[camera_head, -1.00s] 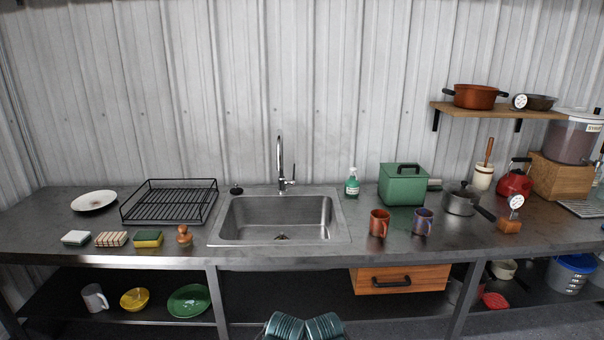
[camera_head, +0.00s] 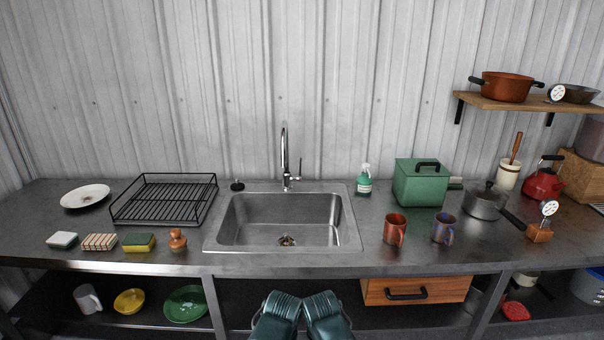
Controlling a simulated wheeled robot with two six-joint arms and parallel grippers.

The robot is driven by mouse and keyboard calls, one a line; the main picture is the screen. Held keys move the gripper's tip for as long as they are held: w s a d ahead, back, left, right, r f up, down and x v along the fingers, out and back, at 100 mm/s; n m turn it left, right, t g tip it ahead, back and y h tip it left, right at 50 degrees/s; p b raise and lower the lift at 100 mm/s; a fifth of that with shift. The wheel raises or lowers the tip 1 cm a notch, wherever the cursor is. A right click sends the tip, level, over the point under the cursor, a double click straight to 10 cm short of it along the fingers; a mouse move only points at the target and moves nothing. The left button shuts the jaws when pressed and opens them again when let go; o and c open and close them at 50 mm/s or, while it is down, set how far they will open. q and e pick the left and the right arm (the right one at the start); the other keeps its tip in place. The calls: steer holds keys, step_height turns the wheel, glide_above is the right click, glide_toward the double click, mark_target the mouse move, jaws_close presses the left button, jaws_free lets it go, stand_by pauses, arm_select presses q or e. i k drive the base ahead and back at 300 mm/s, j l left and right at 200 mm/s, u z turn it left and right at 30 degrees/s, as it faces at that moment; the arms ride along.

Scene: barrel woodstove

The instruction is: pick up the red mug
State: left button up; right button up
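The red mug (camera_head: 395,229) stands upright on the metal counter (camera_head: 300,264), to the right of the sink and near the front edge. It looks reddish-orange, with nothing touching it. A purple-blue mug (camera_head: 442,229) stands apart from it on the right, with an orange-brown handle. Two dark teal ribbed parts of my own arms show at the bottom centre, well below and left of the red mug. I see no gripper fingers on them.
A green box (camera_head: 419,185) and a soap bottle (camera_head: 364,180) stand behind the mugs. The sink (camera_head: 283,220) is left of the mugs. A wooden drawer (camera_head: 417,291) lies below them.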

mark_target(396, 233)
steer(key=i+l+u, duration=0.1)
steer(key=l+u, duration=0.15)
steer(key=l, duration=0.75)
steer(key=l+u, duration=0.3)
steer(key=l, duration=0.7)
